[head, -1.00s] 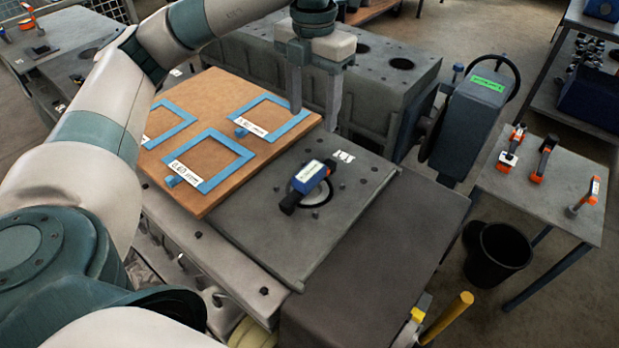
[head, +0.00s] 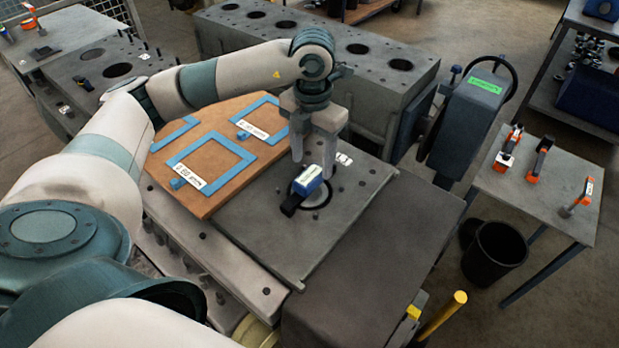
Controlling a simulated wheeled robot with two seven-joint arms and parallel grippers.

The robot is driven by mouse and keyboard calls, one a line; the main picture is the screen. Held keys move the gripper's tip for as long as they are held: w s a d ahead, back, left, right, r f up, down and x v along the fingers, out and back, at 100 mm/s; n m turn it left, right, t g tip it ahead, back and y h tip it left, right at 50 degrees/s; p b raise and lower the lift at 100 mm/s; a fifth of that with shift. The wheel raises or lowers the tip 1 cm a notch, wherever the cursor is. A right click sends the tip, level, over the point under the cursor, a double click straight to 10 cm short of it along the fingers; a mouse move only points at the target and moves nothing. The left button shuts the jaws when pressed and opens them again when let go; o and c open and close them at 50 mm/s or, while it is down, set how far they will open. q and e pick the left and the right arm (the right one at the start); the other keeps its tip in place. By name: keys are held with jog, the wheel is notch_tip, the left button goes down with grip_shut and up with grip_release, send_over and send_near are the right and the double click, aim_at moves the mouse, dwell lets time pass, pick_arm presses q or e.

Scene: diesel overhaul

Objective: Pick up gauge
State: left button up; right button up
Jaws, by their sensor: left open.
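The gauge (head: 307,181) is a small blue and black device with a pale label. It lies over a dark ring on the grey metal plate (head: 262,234). My left gripper (head: 311,172) points down, open and empty, with its fingers above and around the far end of the gauge in the picture. I cannot tell whether the fingers touch it. My right gripper is not in view.
A brown board (head: 207,203) with blue square frames and labels lies left of the plate. A grey engine block (head: 400,95) stands behind. A side table (head: 551,205) with orange-handled tools and a black bin (head: 494,255) are on the right.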

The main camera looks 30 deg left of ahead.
aim_at(310, 175)
pick_arm(q)
jog(key=shift+f, duration=0.2)
jog(key=shift+s+a+f+p, duration=0.1)
jog(key=shift+a+f+p, duration=0.05)
jog(key=shift+f+p, duration=0.6)
notch_tip(310, 175, down, 3)
jog(key=shift+s+r+p, duration=0.1)
jog(key=shift+r+p, duration=0.05)
jog(key=shift+p, duration=0.7)
jog(key=shift+f, duration=0.5)
grip_shut()
